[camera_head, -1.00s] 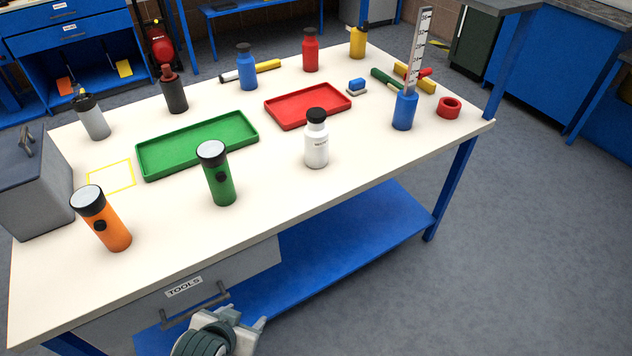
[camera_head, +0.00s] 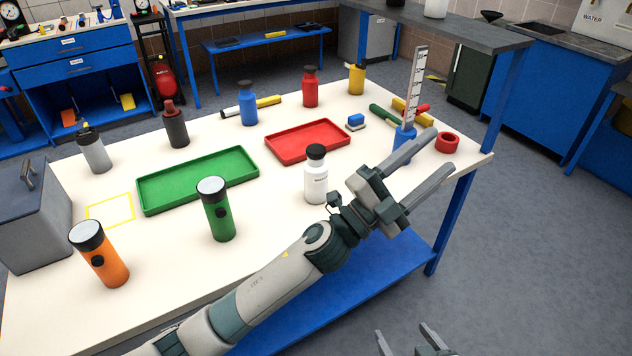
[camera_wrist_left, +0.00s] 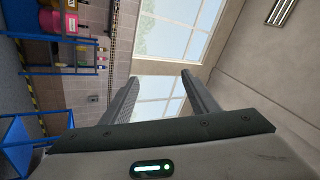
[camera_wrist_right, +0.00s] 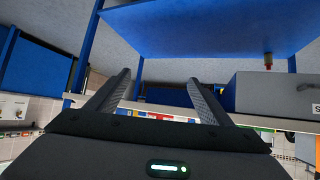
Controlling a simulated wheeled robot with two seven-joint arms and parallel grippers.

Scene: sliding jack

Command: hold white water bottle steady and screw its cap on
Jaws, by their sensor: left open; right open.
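The white water bottle (camera_head: 316,182) stands upright on the white table, right of the green flashlight. A black cap (camera_head: 316,152) sits on its top; I cannot tell how tightly. My left gripper (camera_head: 440,152) is open and empty, up and to the right of the bottle in the head view, its forearm crossing in front of the table's front edge. Its fingers (camera_wrist_left: 160,75) point at windows and ceiling in the left wrist view. My right gripper (camera_head: 403,334) is open and empty, low at the bottom edge; its fingers (camera_wrist_right: 160,78) face the table's underside in the right wrist view.
A green flashlight (camera_head: 217,212), orange flashlight (camera_head: 100,258), green tray (camera_head: 150,208) and red tray (camera_head: 282,156) stand around the bottle.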

